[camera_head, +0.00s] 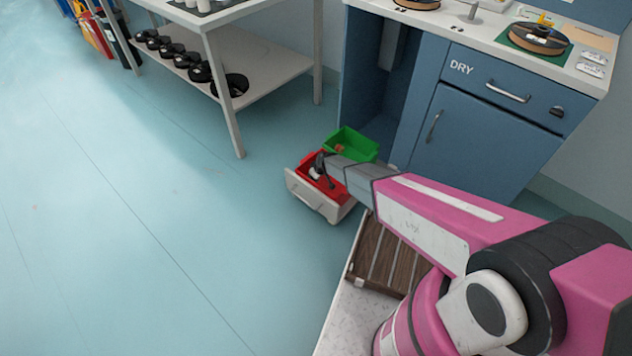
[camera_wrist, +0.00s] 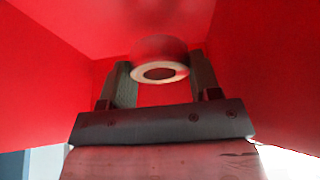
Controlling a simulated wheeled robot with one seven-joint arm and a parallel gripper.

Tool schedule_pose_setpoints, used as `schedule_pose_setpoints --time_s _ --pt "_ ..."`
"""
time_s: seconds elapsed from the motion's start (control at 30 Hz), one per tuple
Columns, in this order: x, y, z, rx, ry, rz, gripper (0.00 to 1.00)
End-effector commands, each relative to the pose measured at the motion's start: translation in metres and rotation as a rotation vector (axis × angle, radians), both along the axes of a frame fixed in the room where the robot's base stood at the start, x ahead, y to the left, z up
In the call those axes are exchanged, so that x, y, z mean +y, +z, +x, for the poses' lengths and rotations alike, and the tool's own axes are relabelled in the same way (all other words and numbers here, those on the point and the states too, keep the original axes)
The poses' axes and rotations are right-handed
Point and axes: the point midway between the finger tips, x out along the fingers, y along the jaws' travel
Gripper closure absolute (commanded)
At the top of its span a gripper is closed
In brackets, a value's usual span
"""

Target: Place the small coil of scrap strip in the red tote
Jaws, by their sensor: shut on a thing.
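The red tote (camera_head: 341,195) sits in a pulled-out, white-fronted drawer low by the blue cabinet. My gripper (camera_head: 318,170) points down into it. In the wrist view the tote's red walls (camera_wrist: 45,85) surround my gripper (camera_wrist: 162,84) on both sides and beyond. The fingers are shut on a small round coil (camera_wrist: 158,72) with a pale ring-shaped end and a dark centre. The coil is inside the tote's walls; whether it touches the floor I cannot tell. In the head view, my arm and gripper partly hide the tote.
A green tote (camera_head: 366,147) stands right behind the red one, with a small brownish thing in it. The drawer front (camera_head: 318,200) faces open floor. A blue cabinet marked DRY (camera_head: 480,130) stands at the right, and a rack with black spools (camera_head: 200,72) at upper left.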

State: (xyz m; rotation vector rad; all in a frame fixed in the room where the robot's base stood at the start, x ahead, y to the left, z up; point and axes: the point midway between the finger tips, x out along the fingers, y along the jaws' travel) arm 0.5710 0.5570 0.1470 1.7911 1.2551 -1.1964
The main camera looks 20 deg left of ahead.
Motion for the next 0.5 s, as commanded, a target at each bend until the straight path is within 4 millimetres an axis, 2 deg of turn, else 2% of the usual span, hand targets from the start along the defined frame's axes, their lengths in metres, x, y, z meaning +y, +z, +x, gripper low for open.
schedule_pose_setpoints --time_s 0.3,0.5 --pt "0.000 -0.036 0.001 0.000 0.001 -0.001 0.71" --pt "0.000 -0.038 0.000 0.000 0.001 0.000 0.71"
